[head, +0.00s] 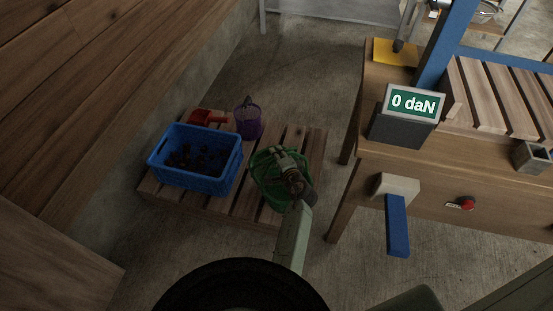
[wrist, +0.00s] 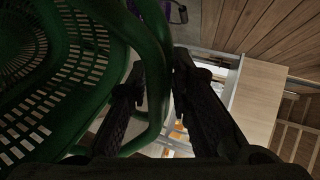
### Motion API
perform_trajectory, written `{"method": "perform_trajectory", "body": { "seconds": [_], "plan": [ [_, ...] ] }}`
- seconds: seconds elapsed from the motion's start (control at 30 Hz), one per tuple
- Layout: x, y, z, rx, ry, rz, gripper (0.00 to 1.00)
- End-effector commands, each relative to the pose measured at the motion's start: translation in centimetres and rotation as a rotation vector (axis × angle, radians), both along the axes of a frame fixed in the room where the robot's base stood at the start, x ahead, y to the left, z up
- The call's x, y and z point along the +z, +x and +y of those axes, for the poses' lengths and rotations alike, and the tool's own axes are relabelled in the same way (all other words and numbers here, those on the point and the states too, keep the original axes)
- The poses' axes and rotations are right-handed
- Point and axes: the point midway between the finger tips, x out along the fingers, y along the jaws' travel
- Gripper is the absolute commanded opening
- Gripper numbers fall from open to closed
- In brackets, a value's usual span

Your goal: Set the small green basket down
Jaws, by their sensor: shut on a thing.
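The small green basket (head: 260,168) is over the right part of the slatted wooden pallet (head: 212,207) in the head view. My gripper (head: 277,154) is shut on its rim or handle from above. In the wrist view the basket's green mesh wall (wrist: 50,70) fills the left side. A green bar of it passes between the two dark fingers (wrist: 156,75). Whether the basket's bottom touches the slats is hidden by my gripper and arm.
A blue crate (head: 198,178) with dark chestnuts stands left on the pallet. Behind it are a red scoop (head: 205,118) and a purple basket (head: 247,121). A wooden bench (head: 455,150) with a display (head: 405,115) stands right. Bare slats show around the green basket.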

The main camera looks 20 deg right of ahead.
Motion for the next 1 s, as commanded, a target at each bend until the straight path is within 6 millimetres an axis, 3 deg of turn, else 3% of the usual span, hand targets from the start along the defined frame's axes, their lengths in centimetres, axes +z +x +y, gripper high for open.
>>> {"method": "perform_trajectory", "body": {
  "seconds": [0.1,0.37,0.4,0.6,0.67,1.0],
  "plan": [
    [-1.6,0.0,-0.1,-0.001,0.001,-0.001,0.0],
    [-1.9,0.0,-0.1,-0.001,-0.002,-0.002,0.0],
    [-2.0,0.0,0.0,-0.001,0.0,0.0,0.22],
    [-2.0,0.0,0.0,-0.001,0.0,-0.001,0.35],
    [-2.0,0.0,0.0,-0.001,0.0,-0.001,0.39],
    [-1.9,-0.2,0.0,-0.001,0.0,-0.001,0.4]
  ]
}}
